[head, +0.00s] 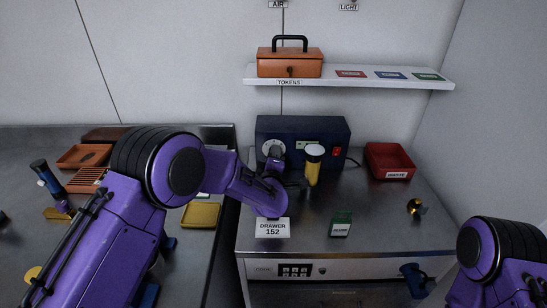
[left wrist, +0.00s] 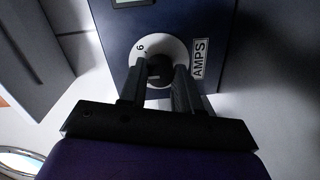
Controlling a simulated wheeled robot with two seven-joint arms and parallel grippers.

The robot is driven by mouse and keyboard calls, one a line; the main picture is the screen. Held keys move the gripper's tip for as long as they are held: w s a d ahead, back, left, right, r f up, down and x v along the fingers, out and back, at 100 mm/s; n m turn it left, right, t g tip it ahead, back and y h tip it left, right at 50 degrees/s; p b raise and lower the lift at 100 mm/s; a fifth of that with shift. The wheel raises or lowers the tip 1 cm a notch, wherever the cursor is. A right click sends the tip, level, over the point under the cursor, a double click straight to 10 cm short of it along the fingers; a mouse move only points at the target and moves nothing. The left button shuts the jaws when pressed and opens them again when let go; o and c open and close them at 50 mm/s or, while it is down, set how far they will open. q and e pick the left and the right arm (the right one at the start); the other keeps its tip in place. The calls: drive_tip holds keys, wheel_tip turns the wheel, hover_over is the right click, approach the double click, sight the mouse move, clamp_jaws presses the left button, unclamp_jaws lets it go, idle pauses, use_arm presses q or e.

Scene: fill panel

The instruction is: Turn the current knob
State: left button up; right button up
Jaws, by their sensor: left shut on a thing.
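The current knob (left wrist: 159,70) is a dark round knob on a white dial marked with numbers, beside an AMPS label (left wrist: 201,59). It sits on the front of a dark blue power unit (head: 332,131) at the back of the right-hand counter. In the head view the white dial (head: 267,146) shows partly behind my gripper. My left gripper (left wrist: 160,78) has one finger on each side of the knob and is shut on it; it also shows in the head view (head: 275,158). My right arm is at the lower right; its gripper is not clearly visible.
A red switch (head: 337,151) is on the unit. A red bin (head: 389,161), green box (head: 341,224) and drawer card (head: 272,228) are on the counter. A shelf (head: 350,83) hangs above.

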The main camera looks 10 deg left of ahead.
use_arm(q)
drive_tip(key=o, duration=1.1)
drive_tip(key=shift+c, duration=0.2)
drive_tip(key=shift+s, duration=0.1)
drive_tip(key=shift+s+d+f, duration=0.1)
drive_tip(key=shift+s+d, duration=0.05)
drive_tip(key=shift+s, duration=0.2)
drive_tip(key=s+b, duration=0.1)
drive_tip(key=s, duration=0.2)
drive_tip(key=s+d, duration=0.1)
drive_tip(key=s, duration=0.2)
drive_tip(key=s+b, duration=0.1)
drive_tip(key=s, duration=0.1)
drive_tip(key=shift+s+d+r+b, duration=0.2)
drive_tip(key=shift+s+r+b, duration=0.1)
drive_tip(key=shift+s, duration=0.5)
